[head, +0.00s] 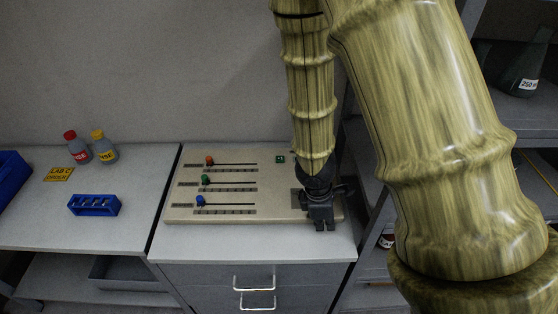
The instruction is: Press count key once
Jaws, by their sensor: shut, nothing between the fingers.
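A beige control panel (236,180) lies on the grey cabinet top. It has a red slider knob (209,160), a green slider knob (206,179) and a blue slider knob (200,200) on the left. A small green square (280,159) sits near the panel's upper right. A dark grey patch (296,198) shows beside my gripper. Labels are too small to read, so I cannot tell which part is the count key. My gripper (323,226) is shut and empty, over the panel's right front corner, hiding part of it. I cannot tell whether it touches the panel.
Shelves (515,125) with glassware stand at the right, behind my arm. The cabinet front has drawer handles (254,288).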

